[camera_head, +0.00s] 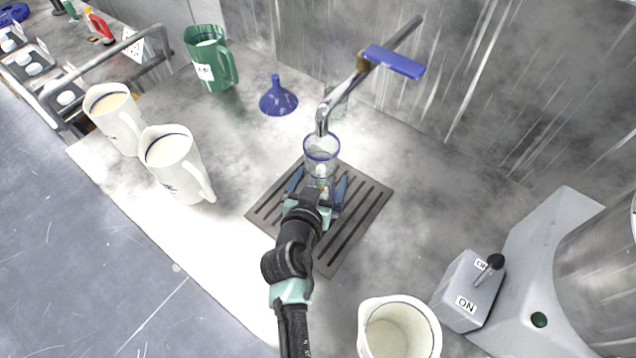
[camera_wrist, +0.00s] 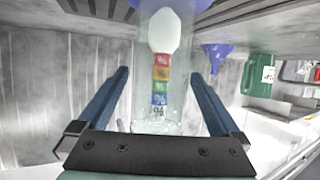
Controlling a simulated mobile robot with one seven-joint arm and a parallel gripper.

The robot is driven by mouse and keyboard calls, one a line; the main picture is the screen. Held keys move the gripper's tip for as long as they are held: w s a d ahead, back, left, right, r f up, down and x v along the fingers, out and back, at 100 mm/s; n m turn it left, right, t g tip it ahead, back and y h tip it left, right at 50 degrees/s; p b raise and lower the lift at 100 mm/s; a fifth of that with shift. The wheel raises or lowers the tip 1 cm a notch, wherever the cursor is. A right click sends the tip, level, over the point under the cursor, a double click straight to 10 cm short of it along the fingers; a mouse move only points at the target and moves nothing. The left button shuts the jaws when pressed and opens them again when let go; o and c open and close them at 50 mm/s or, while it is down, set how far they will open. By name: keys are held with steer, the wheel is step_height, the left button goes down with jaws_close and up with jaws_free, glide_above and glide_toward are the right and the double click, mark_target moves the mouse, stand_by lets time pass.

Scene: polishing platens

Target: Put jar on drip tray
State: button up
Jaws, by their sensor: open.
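A clear jar (camera_head: 321,152) with a blue rim stands upright at the back edge of the slotted drip tray (camera_head: 357,219), under the tap spout. In the wrist view the jar (camera_wrist: 160,75) is between my gripper's fingers, with a white spoon-like piece and a coloured strip showing through the glass. My gripper (camera_head: 320,186) is open around the jar's lower part, and a gap shows between each finger and the glass. I cannot tell whether the jar's base rests wholly on the tray.
A tap with a blue lever (camera_head: 394,62) hangs just behind the jar. A blue funnel (camera_head: 278,98) and a green jug (camera_head: 209,58) stand at the back left. White jugs (camera_head: 174,165) stand left, another (camera_head: 399,330) at the front. A grey switch box (camera_head: 467,291) is at right.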

steer(key=shift+s+r, duration=0.1)
steer(key=shift+r, duration=0.05)
steer(key=b+v, duration=0.1)
steer(key=v, duration=1.1)
steer(key=w+r+t, duration=0.4)
steer(key=r, duration=1.1)
steer(key=w+r+t, duration=0.3)
steer(key=w+r, duration=0.1)
steer(key=r, duration=1.2)
steer(key=s+d+r+n+t+y, duration=0.1)
steer(key=s+r+t, duration=0.2)
steer(key=r, duration=0.9)
steer(key=s+d+r+n+t+y, duration=0.1)
steer(key=s+r+t, duration=0.3)
steer(key=s+r, duration=0.5)
step_height(320, 180, up, 4)
steer(key=shift+d+f+n+y, duration=0.15)
steer(key=shift+d+n+y, duration=0.15)
steer(key=shift+y, duration=0.2)
steer(key=shift+w+a, duration=0.1)
steer(key=shift+c, duration=0.3)
